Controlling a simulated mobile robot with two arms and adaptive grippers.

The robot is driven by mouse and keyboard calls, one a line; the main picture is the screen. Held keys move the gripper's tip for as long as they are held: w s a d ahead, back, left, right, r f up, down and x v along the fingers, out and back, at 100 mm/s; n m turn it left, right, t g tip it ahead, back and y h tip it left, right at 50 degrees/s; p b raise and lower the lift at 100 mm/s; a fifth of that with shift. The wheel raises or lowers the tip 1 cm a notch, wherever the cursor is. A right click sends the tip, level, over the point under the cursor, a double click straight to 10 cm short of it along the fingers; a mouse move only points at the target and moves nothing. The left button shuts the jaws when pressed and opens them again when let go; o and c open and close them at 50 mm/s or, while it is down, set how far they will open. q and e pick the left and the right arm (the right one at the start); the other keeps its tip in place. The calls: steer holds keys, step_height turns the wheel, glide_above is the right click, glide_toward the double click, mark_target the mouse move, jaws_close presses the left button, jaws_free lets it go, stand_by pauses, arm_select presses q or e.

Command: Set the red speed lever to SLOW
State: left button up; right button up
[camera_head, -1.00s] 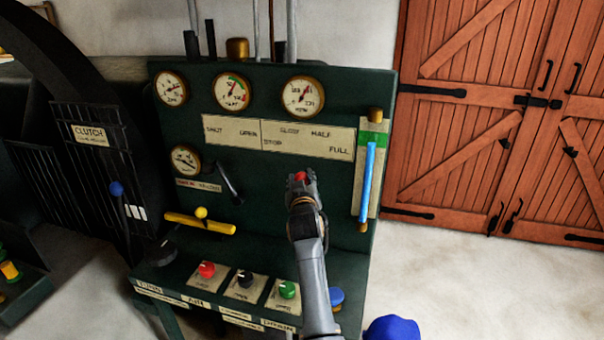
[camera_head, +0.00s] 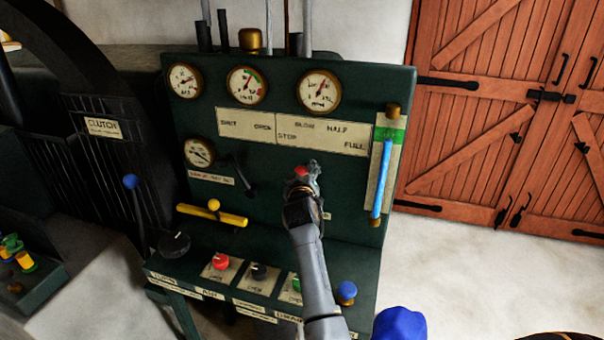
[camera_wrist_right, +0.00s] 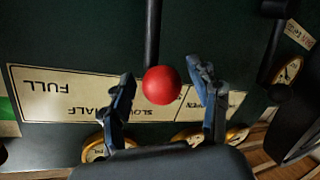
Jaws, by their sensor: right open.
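The red speed lever's ball (camera_head: 301,171) shows just at the tip of my right gripper (camera_head: 304,180) in the head view; the gripper and arm hide most of the lever. In the right wrist view the red ball (camera_wrist_right: 162,85) sits on a dark rod, between the two open fingers of my right gripper (camera_wrist_right: 166,95), with a gap on each side. The speed plate (camera_head: 322,138) above it reads STOP, SLOW, HALF and FULL. In the wrist view that plate (camera_wrist_right: 60,95) appears upside down behind the fingers. My left gripper is not in view.
A black lever (camera_head: 239,175) stands left of my right gripper, with a yellow handle (camera_head: 212,215) lower left. A blue-filled gauge tube (camera_head: 383,180) is at the panel's right. Red (camera_head: 221,261) and black knobs (camera_head: 259,271) sit on the ledge below.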

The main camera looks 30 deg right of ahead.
step_height(320, 180, up, 10)
steer(key=shift+f, duration=0.1)
stand_by(0.4)
stand_by(0.4)
